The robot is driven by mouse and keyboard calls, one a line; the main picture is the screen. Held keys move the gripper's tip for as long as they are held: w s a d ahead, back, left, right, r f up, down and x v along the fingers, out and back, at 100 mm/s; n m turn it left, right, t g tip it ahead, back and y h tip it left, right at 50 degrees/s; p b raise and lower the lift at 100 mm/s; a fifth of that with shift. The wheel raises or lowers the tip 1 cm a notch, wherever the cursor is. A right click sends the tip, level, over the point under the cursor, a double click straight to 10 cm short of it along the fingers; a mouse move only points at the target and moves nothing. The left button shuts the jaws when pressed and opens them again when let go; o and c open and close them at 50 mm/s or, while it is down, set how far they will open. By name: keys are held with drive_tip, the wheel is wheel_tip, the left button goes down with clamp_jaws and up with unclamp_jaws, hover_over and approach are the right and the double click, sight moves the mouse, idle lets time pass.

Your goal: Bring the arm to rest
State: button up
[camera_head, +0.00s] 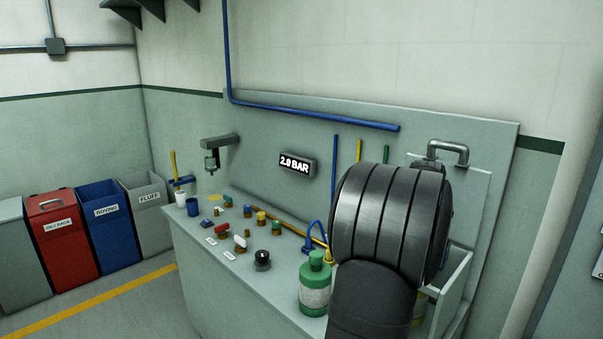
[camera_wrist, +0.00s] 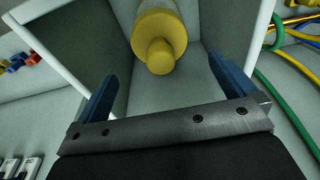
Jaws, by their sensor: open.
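My gripper (camera_wrist: 168,88) shows in the wrist view with its two blue fingers apart. Nothing is held between them. A yellow bottle-like thing (camera_wrist: 160,28) with a rounded yellow tip lies ahead of the fingers, inside a pale open bin (camera_wrist: 205,92). I cannot tell whether the fingers touch the bin. In the head view my dark arm covers the right part of the bench, and my gripper is hidden behind it. The bin's wall (camera_head: 459,284) shows to the right of the arm.
The bench (camera_head: 212,278) carries several small valves, a black knob (camera_head: 262,260) and a green bottle (camera_head: 314,280) close left of my arm. A "2.0 BAR" display (camera_head: 296,164) and a blue pipe (camera_head: 310,115) are behind. Floor bins (camera_head: 65,240) stand at left.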

wheel_tip(320, 180, up, 4)
drive_tip(key=shift+s+a+f, duration=0.15)
drive_tip(key=shift+f, duration=0.05)
drive_tip(key=f, duration=0.7)
drive_tip(key=w+d+f, duration=0.1)
drive_tip(key=f, duration=0.3)
drive_tip(key=shift+w+d+f, duration=0.1)
drive_tip(key=shift+f, duration=0.15)
wheel_tip(320, 180, up, 11)
drive_tip(key=shift+f, duration=0.2)
drive_tip(key=a+r+n, duration=0.5)
drive_tip(key=a+r, duration=0.4)
drive_tip(key=r, duration=0.4)
drive_tip(key=w+a+f+n+y, duration=0.1)
drive_tip(key=a+f+n, duration=0.3)
drive_tip(key=a, duration=1.4)
drive_tip(key=a+f+n+y, duration=0.1)
drive_tip(key=a+f+n, duration=0.2)
drive_tip(key=a, duration=1.4)
drive_tip(key=s+a+f+n, duration=0.1)
drive_tip(key=s+a+f, duration=0.1)
drive_tip(key=a, duration=0.4)
drive_tip(key=s+a+f+n, duration=0.1)
drive_tip(key=s+a+f, duration=0.1)
drive_tip(key=a, duration=0.4)
drive_tip(key=shift+s+n, duration=0.4)
drive_tip(key=shift+s, duration=0.2)
drive_tip(key=shift+w+r, duration=0.1)
